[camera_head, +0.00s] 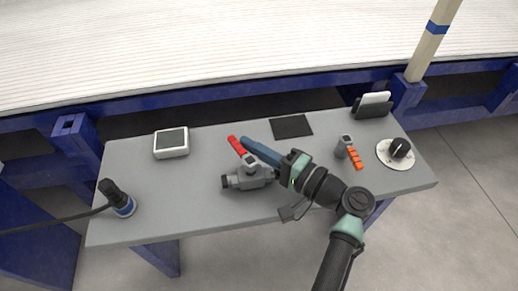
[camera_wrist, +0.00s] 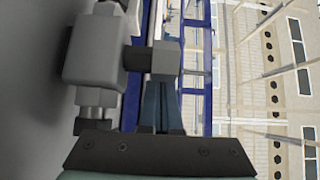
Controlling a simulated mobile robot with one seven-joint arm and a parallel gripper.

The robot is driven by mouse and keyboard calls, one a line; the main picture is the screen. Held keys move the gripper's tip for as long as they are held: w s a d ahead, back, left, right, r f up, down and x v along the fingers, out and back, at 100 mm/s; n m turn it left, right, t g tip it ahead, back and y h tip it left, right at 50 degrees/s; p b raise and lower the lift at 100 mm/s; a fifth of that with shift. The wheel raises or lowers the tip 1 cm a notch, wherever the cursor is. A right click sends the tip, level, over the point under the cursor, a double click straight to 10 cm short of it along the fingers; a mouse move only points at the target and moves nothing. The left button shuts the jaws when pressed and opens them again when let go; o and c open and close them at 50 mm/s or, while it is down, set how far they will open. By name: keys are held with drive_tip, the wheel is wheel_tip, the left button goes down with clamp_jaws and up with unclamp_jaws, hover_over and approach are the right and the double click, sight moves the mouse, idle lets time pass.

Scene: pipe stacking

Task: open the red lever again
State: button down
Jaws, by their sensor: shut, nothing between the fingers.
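The red lever (camera_head: 237,146) sits on a grey valve (camera_head: 247,179) lying on the grey table. It points up and slightly left from the valve's stem. My gripper (camera_head: 244,141) reaches in from the right with its blue fingers shut and empty. The fingertips are just right of the lever, close to it; I cannot tell whether they touch. In the wrist view, the shut blue fingers (camera_wrist: 160,106) run up behind a grey block of the valve, with the valve body (camera_wrist: 95,50) at the left. The red lever does not show there.
A second valve with an orange handle (camera_head: 355,158) stands right of my arm, near a round dial with a black knob (camera_head: 399,149). A dark pad (camera_head: 291,126), a white display box (camera_head: 171,143), a black-and-blue plug (camera_head: 118,199) and a card holder (camera_head: 373,104) are also on the table (camera_head: 180,205).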

drive_tip(key=shift+a+r+p, duration=0.1)
drive_tip(key=shift+a+p, duration=0.35)
drive_tip(key=shift+a, duration=0.2)
idle(0.5)
idle(0.8)
